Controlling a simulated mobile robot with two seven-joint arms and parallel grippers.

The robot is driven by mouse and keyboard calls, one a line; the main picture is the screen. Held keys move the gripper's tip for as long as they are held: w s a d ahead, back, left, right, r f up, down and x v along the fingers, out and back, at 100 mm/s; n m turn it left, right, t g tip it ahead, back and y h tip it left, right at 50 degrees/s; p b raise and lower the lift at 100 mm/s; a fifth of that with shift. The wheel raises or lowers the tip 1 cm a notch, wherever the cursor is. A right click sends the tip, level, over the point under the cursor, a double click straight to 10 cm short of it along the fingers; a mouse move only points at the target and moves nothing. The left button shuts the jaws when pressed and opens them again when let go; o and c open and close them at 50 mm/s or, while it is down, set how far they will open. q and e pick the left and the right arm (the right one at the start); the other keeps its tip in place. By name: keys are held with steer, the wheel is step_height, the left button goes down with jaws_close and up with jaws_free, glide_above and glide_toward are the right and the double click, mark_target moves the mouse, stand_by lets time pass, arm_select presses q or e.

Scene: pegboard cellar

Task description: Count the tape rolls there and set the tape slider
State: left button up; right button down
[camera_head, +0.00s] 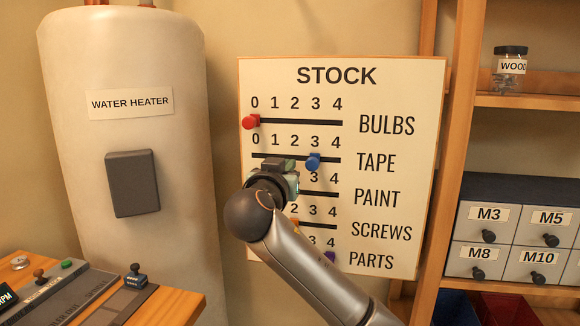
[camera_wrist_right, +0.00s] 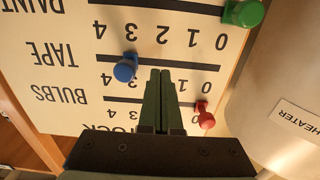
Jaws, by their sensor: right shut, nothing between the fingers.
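The blue tape slider (camera_head: 313,161) sits on the TAPE track of the STOCK board (camera_head: 405,105), at about the 3. It also shows in the right wrist view (camera_wrist_right: 125,67), left of my fingertips. My right gripper (camera_head: 277,166) is shut and empty in front of the board, left of the blue knob and apart from it. Its closed fingers (camera_wrist_right: 160,75) point at the board near the TAPE track. The gripper and arm hide parts of the lower rows in the head view. No tape rolls show. My left gripper is not in view.
The red BULBS knob (camera_head: 250,121) is at 0; the green PAINT knob (camera_wrist_right: 243,12) is near 0. A water heater (camera_head: 125,190) stands left, a control desk (camera_head: 170,305) low left. At right are labelled drawers (camera_head: 510,230) and a shelf jar (camera_head: 509,75).

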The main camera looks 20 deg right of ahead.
steer(key=v, duration=0.7)
steer(key=shift+b, duration=0.45)
steer(key=shift+s, duration=0.1)
